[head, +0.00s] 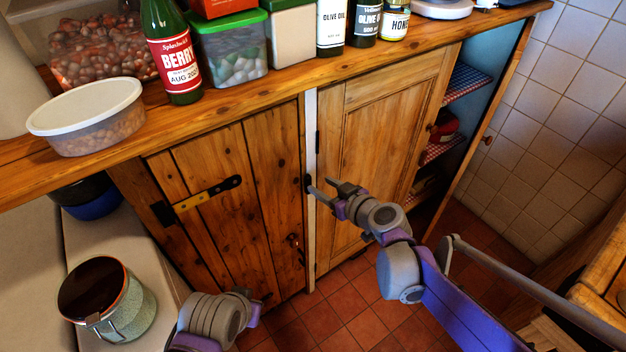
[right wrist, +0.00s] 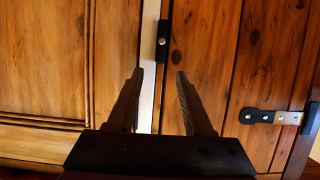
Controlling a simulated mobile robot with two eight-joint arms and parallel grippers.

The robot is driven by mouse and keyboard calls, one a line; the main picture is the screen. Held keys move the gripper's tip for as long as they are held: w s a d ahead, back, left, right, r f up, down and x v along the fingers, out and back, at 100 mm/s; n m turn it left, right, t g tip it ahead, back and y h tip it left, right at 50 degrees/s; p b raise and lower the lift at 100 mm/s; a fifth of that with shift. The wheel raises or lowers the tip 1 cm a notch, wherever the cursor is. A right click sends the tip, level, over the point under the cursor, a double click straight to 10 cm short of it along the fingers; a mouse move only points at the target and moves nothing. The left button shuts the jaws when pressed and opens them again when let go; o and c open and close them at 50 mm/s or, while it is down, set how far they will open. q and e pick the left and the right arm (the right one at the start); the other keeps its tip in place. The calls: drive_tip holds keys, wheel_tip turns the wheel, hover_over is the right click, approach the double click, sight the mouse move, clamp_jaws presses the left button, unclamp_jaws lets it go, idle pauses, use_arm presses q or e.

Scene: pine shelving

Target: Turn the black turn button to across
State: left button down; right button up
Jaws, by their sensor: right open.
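The black turn button (head: 308,184) is a small dark bar at the seam between the plank door (head: 222,215) and the pale upright strip (head: 311,130). In the right wrist view the button (right wrist: 163,40) lies lengthwise along the strip, with a bright screw in it. My right gripper (head: 320,187) is open and empty, close to the button. In the right wrist view its fingertips (right wrist: 158,73) are spread, with the button just beyond the gap, apart from both fingers. My left arm's wrist shows at the bottom of the head view; its fingers are not clear.
A panelled door (head: 365,165) stands right of the strip. A black and brass strap (head: 207,194) crosses the plank door. The counter above holds a lidded tub (head: 95,118), bottles and jars. The tiled floor (head: 330,315) in front is clear.

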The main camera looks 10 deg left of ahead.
sight(310, 178)
drive_tip(key=x, duration=0.5)
drive_tip(key=shift+w+a+f, duration=0.1)
clamp_jaws()
